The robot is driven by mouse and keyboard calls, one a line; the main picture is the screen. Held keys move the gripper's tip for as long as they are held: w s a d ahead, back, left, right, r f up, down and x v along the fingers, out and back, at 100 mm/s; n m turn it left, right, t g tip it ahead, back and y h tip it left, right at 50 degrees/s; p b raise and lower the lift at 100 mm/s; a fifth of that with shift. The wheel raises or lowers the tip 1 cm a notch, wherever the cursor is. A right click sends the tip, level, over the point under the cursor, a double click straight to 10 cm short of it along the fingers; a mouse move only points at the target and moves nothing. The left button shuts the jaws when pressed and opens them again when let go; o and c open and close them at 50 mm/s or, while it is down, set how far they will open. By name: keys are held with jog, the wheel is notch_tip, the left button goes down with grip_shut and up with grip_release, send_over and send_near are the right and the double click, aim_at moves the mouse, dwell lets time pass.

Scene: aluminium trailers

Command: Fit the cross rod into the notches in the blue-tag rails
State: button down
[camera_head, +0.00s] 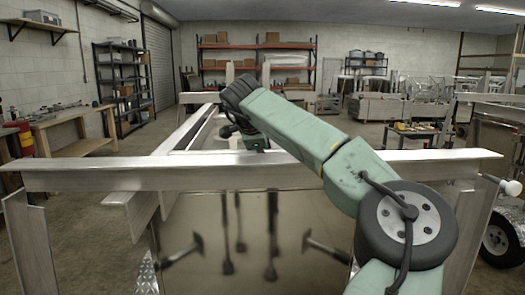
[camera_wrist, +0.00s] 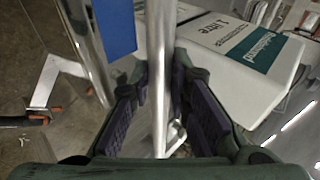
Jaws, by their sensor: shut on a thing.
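The cross rod (camera_wrist: 158,50) is a bright metal bar that runs lengthwise through the middle of the wrist view. My gripper (camera_wrist: 162,98), with dark purple pads, is shut on it. A blue tag (camera_wrist: 114,24) lies just left of the rod in that view, beside a shiny rail (camera_wrist: 86,50). In the head view my gripper (camera_head: 252,143) is low over the aluminium trailer frame, partly hidden by my green arm. A long rail (camera_head: 180,142) runs away from me at left. I cannot make out the notches or whether the rod touches the rails.
A wide aluminium beam (camera_head: 250,172) crosses the near side of the frame, above a reflective panel (camera_head: 250,235). A white container with a teal label (camera_wrist: 250,60) lies right of the rod. A wooden bench (camera_head: 75,125) and dark shelving (camera_head: 122,85) stand at left.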

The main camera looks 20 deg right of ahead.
jog(key=shift+s+f+b, duration=0.1)
jog(key=shift+f+b, duration=1.05)
jog(key=shift+f, duration=0.45)
jog(key=shift+f, duration=0.45)
jog(key=c, duration=1.4)
grip_release()
jog(key=shift+s+b, duration=0.15)
jog(key=shift+b, duration=0.15)
jog(key=shift+c, duration=0.2)
jog(key=shift+a, duration=0.1)
jog(key=v, duration=0.9)
jog(key=shift+w+r, duration=0.25)
jog(key=shift+r, duration=0.15)
